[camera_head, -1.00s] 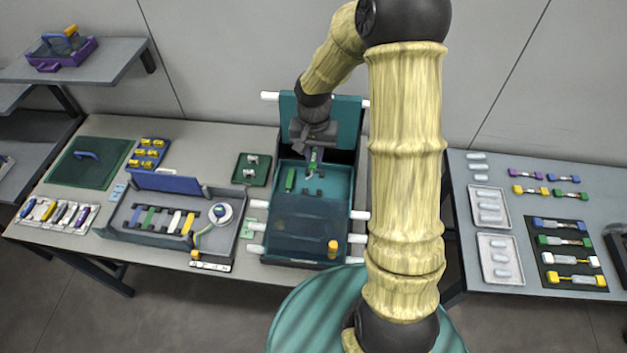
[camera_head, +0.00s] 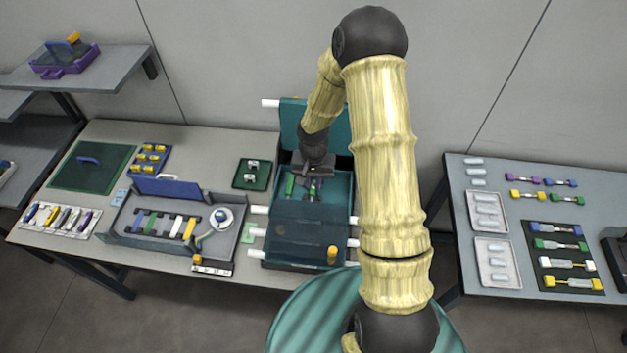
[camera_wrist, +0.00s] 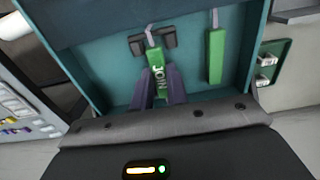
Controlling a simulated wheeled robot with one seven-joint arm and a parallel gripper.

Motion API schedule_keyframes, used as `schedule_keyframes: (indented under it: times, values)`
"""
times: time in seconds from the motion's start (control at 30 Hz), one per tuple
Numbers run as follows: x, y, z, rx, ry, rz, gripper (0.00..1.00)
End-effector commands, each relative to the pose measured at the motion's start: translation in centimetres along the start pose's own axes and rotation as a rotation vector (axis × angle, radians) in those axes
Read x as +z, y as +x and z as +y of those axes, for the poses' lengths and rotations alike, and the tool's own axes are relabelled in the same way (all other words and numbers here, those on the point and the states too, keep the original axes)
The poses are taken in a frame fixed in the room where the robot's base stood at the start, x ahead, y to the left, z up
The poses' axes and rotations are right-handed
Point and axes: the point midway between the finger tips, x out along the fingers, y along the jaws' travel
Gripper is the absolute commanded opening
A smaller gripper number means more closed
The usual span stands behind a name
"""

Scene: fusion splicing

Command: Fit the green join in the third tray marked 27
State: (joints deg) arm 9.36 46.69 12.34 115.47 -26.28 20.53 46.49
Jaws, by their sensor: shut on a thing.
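My gripper (camera_wrist: 160,92) is shut on the green join (camera_wrist: 156,62), which has white lettering on it; it shows between the fingers in the wrist view. The join lies close to a pair of dark holders (camera_wrist: 136,44) on the floor of the teal tray (camera_wrist: 115,82); I cannot tell whether it is seated in them. In the head view my gripper (camera_head: 315,184) is over the back part of the open tray (camera_head: 344,205), which sits in a dark enclosure. A second green piece (camera_wrist: 215,55) lies in the tray to the right in the wrist view. No number 27 is readable.
A dark translucent cover (camera_head: 300,235) spans the tray's front, with a yellow cylinder (camera_head: 332,254) on it. White pegs stick out at the sides. A small green tray (camera_head: 252,174) and the splicer (camera_head: 170,222) stand left. Other joins (camera_head: 560,245) lie on the right table.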

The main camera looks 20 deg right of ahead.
Motion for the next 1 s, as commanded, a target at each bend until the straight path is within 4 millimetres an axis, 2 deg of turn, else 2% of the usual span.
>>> schedule_keyframes:
  times: [0.43, 0.47, 0.53, 0.83, 1.0]
  values:
    - [-0.01, 0.9, 0.01, 0.0, 0.0, 0.001, 0.0]
    - [-0.01, 0.76, 0.01, 0.0, 0.0, 0.001, 0.21]
    - [-0.01, 0.74, 0.01, 0.0, 0.0, 0.001, 0.35]
    - [-0.01, 0.67, 0.01, 0.0, 0.0, 0.001, 0.37]
    - [-0.09, -0.08, 0.07, 0.0, 0.002, 0.002, 0.37]
